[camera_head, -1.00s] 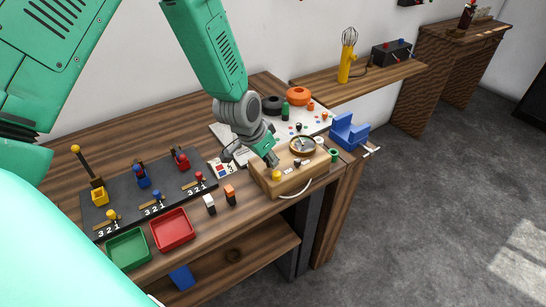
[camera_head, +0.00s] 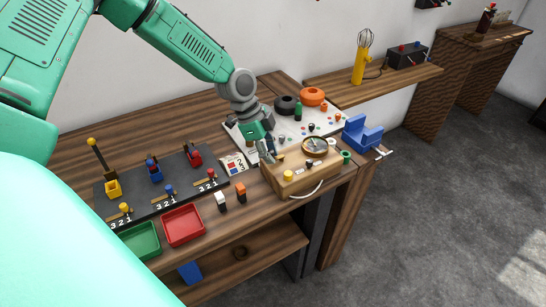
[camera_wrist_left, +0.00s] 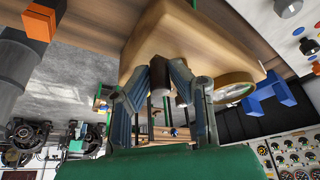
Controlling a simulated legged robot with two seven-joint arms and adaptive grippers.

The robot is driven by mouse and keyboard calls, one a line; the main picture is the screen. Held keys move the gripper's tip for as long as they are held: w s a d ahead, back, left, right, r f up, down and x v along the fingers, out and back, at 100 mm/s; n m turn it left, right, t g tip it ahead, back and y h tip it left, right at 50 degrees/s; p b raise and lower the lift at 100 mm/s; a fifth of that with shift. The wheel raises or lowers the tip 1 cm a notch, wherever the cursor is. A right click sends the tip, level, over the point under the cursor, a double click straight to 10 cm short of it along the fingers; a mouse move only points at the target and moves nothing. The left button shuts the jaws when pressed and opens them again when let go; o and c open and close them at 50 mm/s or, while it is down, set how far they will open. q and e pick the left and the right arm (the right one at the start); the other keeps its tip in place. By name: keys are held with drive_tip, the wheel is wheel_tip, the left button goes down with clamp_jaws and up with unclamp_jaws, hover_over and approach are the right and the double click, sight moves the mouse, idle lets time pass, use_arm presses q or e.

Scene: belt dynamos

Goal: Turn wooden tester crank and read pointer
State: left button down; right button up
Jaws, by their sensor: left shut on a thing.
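The wooden tester box (camera_head: 300,184) sits at the bench's front right. Its round dial (camera_head: 315,145) lies on top; the pointer's reading is too small to tell. The box (camera_wrist_left: 185,38) and the dial's rim (camera_wrist_left: 236,88) also show in the left wrist view. My left gripper (camera_head: 268,156) is at the box's back left side. My right gripper is not in view.
A green tray (camera_head: 140,241) and a red tray (camera_head: 182,226) stand at the front left, before a black lever board (camera_head: 130,187). A white panel (camera_head: 240,131) with coloured parts lies behind the box. A blue block (camera_head: 362,134) stands to its right.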

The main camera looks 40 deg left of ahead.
use_arm(q)
drive_tip(key=m+b, duration=0.1)
drive_tip(key=a+m+g, duration=0.1)
drive_tip(key=m, duration=0.1)
drive_tip(key=shift+w+f+m+b, duration=0.15)
drive_tip(key=shift+w+m+b, duration=0.15)
drive_tip(key=shift+w+b, duration=0.1)
drive_tip(key=shift+w+a+m+g+b, duration=0.2)
drive_tip(key=shift+m+g+b, duration=0.2)
drive_tip(key=shift+m, duration=0.45)
drive_tip(key=shift+w+a+m+g+b, duration=0.15)
drive_tip(key=shift+m+g+b, duration=0.25)
drive_tip(key=shift+m, duration=0.45)
drive_tip(key=shift+d, duration=0.1)
drive_tip(key=c, duration=1.5)
unclamp_jaws()
drive_tip(key=shift+o, duration=0.2)
drive_tip(key=shift+r, duration=0.4)
drive_tip(key=v, duration=1.1)
drive_tip(key=shift+w+a, duration=0.25)
drive_tip(key=shift+a, duration=0.1)
